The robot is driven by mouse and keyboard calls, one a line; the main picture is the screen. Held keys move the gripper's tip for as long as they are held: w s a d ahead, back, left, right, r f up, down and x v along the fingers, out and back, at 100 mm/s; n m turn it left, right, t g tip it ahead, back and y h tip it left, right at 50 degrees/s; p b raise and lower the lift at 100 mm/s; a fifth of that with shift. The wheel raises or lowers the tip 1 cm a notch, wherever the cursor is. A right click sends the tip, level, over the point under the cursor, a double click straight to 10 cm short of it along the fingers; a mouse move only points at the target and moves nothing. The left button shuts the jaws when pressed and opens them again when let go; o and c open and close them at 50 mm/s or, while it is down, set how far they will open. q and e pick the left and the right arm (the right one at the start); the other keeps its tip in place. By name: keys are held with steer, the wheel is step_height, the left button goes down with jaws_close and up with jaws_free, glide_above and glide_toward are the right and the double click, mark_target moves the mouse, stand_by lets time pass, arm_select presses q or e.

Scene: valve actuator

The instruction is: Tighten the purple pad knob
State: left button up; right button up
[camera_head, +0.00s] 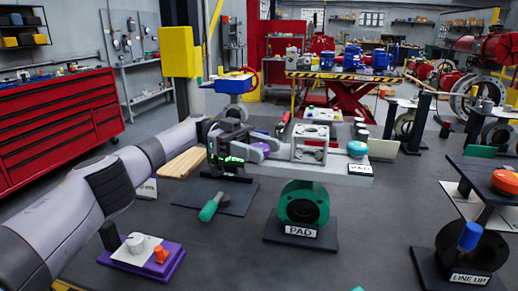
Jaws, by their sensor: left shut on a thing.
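My left arm comes in from the left, and its black gripper (243,154) is at the left part of the grey pad fixture. The gripper is shut on a purple knob (261,153), of which only a small part shows beside the dark fingers. A grey lever-like part lies just right of the fingers. The grey fixture plate (345,175) carries a white "PAD" label and an open metal frame (311,142). The knob's turn angle cannot be told. My right gripper is not in view.
Below the fixture stands a green ring (304,204) on a dark base labelled "PAD". A teal knob (357,148) sits right of the frame. A "LINE UP" stand (470,250) is at right.

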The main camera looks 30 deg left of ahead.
arm_select(q)
steer(key=o, duration=1)
steer(key=shift+d, duration=0.1)
steer(key=shift+c, duration=0.2)
steer(key=shift+r, duration=0.1)
step_height(320, 180, up, 12)
step_height(320, 180, up, 8)
steer(key=p, duration=0.4)
glide_above(260, 147)
steer(key=shift+b, duration=0.3)
